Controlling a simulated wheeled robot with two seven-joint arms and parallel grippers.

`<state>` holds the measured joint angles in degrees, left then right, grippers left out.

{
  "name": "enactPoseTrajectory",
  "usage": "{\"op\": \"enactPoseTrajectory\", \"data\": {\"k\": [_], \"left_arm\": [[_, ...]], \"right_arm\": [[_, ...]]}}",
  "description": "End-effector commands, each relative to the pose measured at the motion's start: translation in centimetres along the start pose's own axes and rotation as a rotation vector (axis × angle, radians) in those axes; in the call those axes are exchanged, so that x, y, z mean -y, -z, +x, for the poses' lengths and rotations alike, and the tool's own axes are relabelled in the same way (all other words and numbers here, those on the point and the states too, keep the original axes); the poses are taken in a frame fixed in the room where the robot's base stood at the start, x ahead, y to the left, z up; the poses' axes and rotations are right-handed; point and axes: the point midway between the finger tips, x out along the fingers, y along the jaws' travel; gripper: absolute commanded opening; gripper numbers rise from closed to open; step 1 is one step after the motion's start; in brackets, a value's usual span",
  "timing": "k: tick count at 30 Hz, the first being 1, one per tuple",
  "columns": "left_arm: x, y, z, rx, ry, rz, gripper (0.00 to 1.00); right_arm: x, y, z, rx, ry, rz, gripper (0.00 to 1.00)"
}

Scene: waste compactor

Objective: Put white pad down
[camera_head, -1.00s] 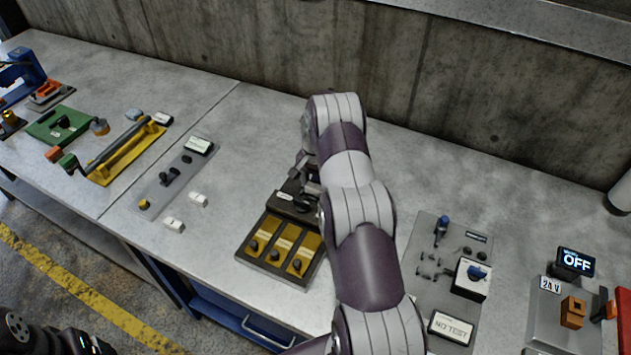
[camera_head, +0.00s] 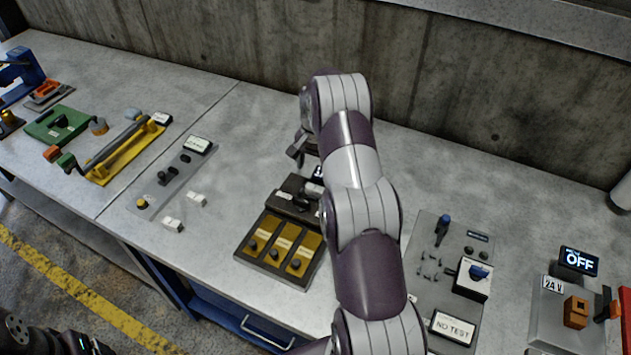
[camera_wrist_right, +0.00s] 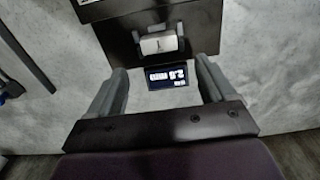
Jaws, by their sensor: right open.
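A white pad (camera_head: 314,189) sits in a dark fixture (camera_head: 290,206) behind a tray with yellow slots. The wrist view also shows the pad (camera_wrist_right: 159,44) in its dark holder, just beyond the fingertips. A small lit display (camera_wrist_right: 166,77) lies between the fingers in that view. In the head view the right gripper (camera_head: 299,150) is above and behind the fixture, partly hidden by my arm. Two more white blocks (camera_head: 197,199) (camera_head: 173,224) lie on the bench to the left.
The tray with yellow slots (camera_head: 280,250) is near the bench's front edge. A grey plate with knobs (camera_head: 172,178) lies to the left. A NO TEST panel (camera_head: 452,328) stands to the right. The bench behind the fixture is mostly clear up to a concrete wall.

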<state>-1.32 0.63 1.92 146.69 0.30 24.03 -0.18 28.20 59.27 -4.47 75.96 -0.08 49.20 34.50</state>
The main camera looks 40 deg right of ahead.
Motion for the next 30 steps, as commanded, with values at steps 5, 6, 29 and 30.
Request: {"op": "enactPoseTrajectory", "data": {"k": [5,6,29,30], "left_arm": [[0.0,-0.1,0.9,0.000,0.000,0.000,0.83],[0.0,0.1,-0.8,0.001,0.000,0.000,0.83],[0.0,0.2,-1.4,-0.001,0.000,0.000,0.83],[0.0,0.2,-1.4,-0.001,0.000,0.000,0.83]], "right_arm": [[0.0,0.0,-4.3,-0.001,0.001,0.000,0.83],[0.0,0.0,-5.8,0.002,-0.001,0.000,0.83],[-7.9,-32.2,-12.3,-0.106,0.070,-1.121,0.83],[-7.9,-32.1,-12.3,-0.105,0.070,-1.120,0.83]]}}
